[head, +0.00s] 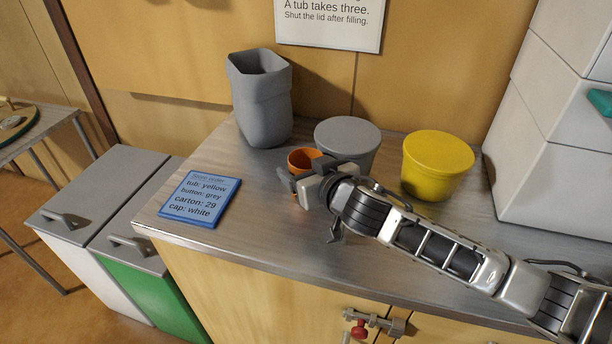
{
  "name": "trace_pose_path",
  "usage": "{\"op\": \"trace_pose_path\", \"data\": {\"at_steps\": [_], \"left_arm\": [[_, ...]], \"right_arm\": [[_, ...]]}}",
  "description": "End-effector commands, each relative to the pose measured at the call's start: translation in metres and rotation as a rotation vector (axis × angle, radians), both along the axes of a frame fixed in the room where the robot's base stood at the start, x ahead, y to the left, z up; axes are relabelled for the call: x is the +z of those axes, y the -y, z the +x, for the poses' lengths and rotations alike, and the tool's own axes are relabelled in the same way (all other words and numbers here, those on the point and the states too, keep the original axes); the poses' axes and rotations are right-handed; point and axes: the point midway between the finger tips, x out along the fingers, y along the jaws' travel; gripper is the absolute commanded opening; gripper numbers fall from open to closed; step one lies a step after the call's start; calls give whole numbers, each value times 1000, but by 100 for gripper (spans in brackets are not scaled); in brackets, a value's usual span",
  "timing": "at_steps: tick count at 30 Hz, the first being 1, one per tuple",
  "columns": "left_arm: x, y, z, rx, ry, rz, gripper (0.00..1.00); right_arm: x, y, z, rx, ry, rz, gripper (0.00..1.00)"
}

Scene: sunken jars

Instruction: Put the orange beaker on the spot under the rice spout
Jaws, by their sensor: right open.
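The orange beaker (301,160) stands on the grey metal counter, in front of a grey lidded tub. My right gripper (287,184) reaches in from the right and is open at the beaker. The gripper's body and fingers hide the beaker's lower part, so I cannot tell whether the fingers are around it or touch it. My left gripper is not in view. No rice spout and no spot under one are in view.
On the counter (262,260) stand a tall grey container (262,105), the grey lidded tub (347,138) and a yellow lidded tub (436,165). A blue order card (200,199) lies at the left. White drawers (553,150) bound the right. The counter's front strip is clear.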

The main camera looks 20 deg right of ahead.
Motion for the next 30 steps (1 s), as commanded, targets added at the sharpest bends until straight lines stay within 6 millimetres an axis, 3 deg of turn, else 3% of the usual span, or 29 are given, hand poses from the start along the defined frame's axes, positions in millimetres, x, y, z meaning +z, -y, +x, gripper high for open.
{"op": "trace_pose_path", "data": {"at_steps": [7, 11, 14, 23, 30], "left_arm": [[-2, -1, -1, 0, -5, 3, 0], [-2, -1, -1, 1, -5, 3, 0], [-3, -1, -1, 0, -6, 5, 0], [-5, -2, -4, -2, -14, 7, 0], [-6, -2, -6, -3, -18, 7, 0]], "right_arm": [[-1, -1, 2, 1, 1, 0, 73], [-1, -1, 2, 1, 1, 0, 39], [0, -1, 2, 1, 1, 0, 35], [4, -1, 2, 1, 2, 1, 35], [32, -1, 2, 2, 5, 2, 35]]}}
